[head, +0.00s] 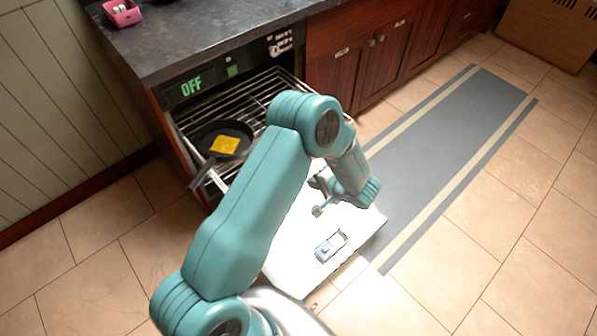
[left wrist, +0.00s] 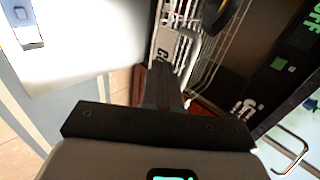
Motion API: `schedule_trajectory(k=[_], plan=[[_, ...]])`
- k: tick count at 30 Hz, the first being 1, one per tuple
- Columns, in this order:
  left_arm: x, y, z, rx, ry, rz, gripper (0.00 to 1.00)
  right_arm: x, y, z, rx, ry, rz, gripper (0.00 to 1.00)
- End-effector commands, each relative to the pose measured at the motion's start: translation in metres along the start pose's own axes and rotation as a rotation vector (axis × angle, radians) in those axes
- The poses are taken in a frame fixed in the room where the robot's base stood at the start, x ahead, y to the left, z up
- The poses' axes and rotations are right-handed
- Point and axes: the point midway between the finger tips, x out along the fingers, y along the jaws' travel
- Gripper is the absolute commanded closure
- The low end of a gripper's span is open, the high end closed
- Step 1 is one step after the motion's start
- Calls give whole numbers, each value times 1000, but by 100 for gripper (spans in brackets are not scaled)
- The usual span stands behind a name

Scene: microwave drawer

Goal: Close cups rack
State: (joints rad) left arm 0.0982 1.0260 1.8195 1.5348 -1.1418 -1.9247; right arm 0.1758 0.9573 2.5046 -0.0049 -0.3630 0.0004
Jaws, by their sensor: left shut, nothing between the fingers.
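The wire rack (head: 254,92) is slid out of the dark appliance under the counter. A black pan (head: 211,148) with a yellow square piece (head: 225,144) sits on it. The rack also shows in the left wrist view (left wrist: 205,62), with part of the dark pan at the top. My left gripper (head: 319,190) is in front of the rack, over the bright white panel, partly hidden by my arm. In the left wrist view its dark fingers (left wrist: 170,72) are together and empty, near the rack's front edge. Contact with the rack cannot be told. My right gripper is not seen.
The white panel (head: 290,258) lies low in front, with a small blue-grey item (head: 331,246) on it. The appliance front (head: 190,87) reads OFF. Red-brown cabinets (head: 345,75) stand to the right. A grey mat (head: 440,140) lies on clear tiled floor.

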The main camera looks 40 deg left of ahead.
Motion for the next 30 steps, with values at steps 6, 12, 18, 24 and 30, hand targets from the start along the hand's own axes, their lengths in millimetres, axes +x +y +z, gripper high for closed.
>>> schedule_trajectory(k=[6, 12, 18, 24, 30], plan=[[31, 1, 4, -2, -6, 0, 100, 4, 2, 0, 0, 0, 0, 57], [76, 1, 4, -3, -6, 0, 100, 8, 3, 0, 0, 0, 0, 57], [109, -10, 3, -5, -4, -1, 100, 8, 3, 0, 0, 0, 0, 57], [124, -24, 2, -1, -1, -1, 100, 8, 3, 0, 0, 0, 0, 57], [128, -28, 1, -1, 0, 0, 100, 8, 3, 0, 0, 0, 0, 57]])
